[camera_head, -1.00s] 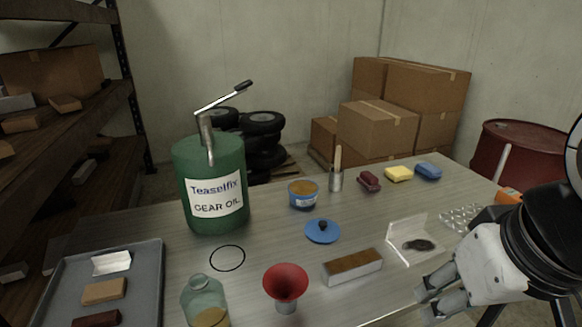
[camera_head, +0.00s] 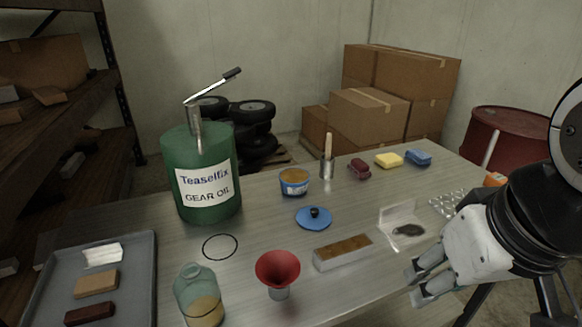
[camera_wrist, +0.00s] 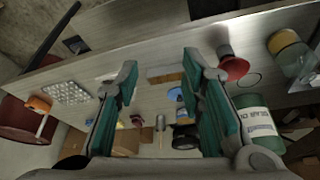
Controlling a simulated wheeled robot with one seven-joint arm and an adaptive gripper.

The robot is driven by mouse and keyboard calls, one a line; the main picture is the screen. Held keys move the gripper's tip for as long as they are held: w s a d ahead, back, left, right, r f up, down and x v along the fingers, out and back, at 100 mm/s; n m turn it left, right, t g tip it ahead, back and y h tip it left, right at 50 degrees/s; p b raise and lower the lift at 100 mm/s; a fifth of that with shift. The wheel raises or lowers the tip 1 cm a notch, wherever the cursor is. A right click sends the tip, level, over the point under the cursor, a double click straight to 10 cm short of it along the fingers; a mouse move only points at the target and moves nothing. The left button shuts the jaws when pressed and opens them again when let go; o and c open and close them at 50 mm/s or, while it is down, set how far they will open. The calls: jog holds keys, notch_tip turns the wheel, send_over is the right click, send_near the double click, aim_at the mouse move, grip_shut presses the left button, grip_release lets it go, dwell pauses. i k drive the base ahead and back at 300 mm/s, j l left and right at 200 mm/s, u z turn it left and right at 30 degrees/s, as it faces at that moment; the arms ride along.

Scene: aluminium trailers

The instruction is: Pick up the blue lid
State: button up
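The blue lid (camera_head: 313,218) lies flat on the metal table in the head view, with a dark knob on top. It sits in front of the open blue tub (camera_head: 294,182) of brown grease. In the wrist view the lid (camera_wrist: 174,94) is partly hidden beside the right finger. My gripper (camera_head: 420,285) is at the table's front right edge in the head view, apart from the lid and to its right. In the wrist view its green-padded fingers (camera_wrist: 157,100) are spread wide with nothing between them.
The brown-topped block (camera_head: 343,254), red funnel (camera_head: 278,270) and glass jar (camera_head: 200,298) stand along the table's front. The green gear oil can (camera_head: 203,175) with its pump handle is at the left. A grey tray (camera_head: 146,280) is at the left end.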

aim_at(312, 218)
jog(key=i+l+u, duration=0.6)
jog(key=i+l, duration=0.2)
